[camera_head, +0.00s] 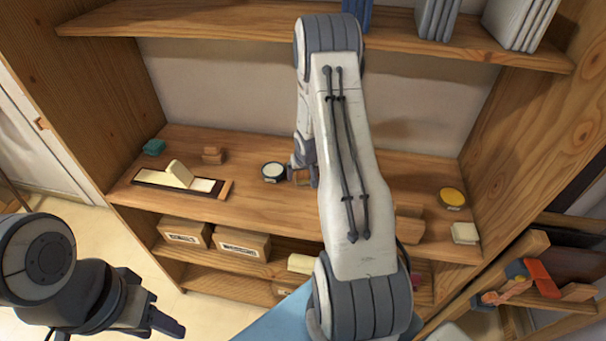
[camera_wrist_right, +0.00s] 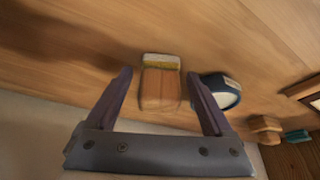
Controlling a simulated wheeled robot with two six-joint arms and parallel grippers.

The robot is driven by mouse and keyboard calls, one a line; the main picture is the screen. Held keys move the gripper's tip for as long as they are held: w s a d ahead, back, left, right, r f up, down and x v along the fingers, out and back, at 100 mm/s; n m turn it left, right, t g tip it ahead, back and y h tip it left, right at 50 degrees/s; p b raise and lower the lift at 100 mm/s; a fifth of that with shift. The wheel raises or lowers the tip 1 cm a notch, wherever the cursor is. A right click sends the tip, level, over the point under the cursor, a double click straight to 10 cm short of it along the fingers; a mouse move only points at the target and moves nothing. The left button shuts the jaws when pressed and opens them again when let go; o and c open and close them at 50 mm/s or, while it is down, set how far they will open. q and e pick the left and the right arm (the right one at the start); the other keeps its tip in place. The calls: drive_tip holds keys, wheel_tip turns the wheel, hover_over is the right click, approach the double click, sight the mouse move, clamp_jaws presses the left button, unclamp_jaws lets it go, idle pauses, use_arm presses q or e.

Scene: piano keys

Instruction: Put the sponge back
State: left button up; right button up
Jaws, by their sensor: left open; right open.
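No object is clearly recognisable as the sponge. A yellow round pad in a dark dish (camera_head: 452,197) and a cream block (camera_head: 465,232) sit at the right of the middle shelf. My right gripper (camera_wrist_right: 160,74) is open in the wrist view, its fingers on either side of a wooden block with a pale yellow and white end (camera_wrist_right: 160,88); no grip shows. In the head view my right arm partly hides this block (camera_head: 302,178) and the gripper (camera_head: 302,172). My left gripper (camera_head: 160,318) is open and empty at the lower left, away from the shelf.
A round dish with a white top (camera_head: 273,171) stands beside the wooden block. Further left are stacked wooden pieces (camera_head: 212,155), a teal block (camera_head: 153,147) and a long tray (camera_head: 150,178) with a leaning cream block. Upper shelf (camera_head: 250,24) overhangs; boxes (camera_head: 241,243) stand below.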

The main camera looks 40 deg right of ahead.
drive_tip(key=p+v, duration=0.5)
drive_tip(key=v, duration=0.7)
drive_tip(key=s+a+r+n, duration=0.15)
drive_tip(key=a+r, duration=0.25)
drive_tip(key=a, duration=0.4)
drive_tip(key=s+a+r+n+g+y, duration=0.1)
drive_tip(key=a+r+n, duration=0.25)
drive_tip(key=a, duration=0.45)
drive_tip(key=s+a+r+n, duration=0.1)
drive_tip(key=a+r, duration=0.3)
drive_tip(key=a, duration=0.4)
drive_tip(key=s+a+r+n+g+y, duration=0.1)
drive_tip(key=s+a+r+n, duration=0.2)
drive_tip(key=s+a, duration=0.3)
drive_tip(key=s+a+r+n+g+y, duration=0.1)
drive_tip(key=s+a, duration=0.4)
drive_tip(key=s, duration=0.8)
drive_tip(key=r+n+g, duration=0.1)
drive_tip(key=n, duration=0.1)
drive_tip(key=shift+s+a+r+n, duration=0.3)
drive_tip(key=shift+s+a+r, duration=0.1)
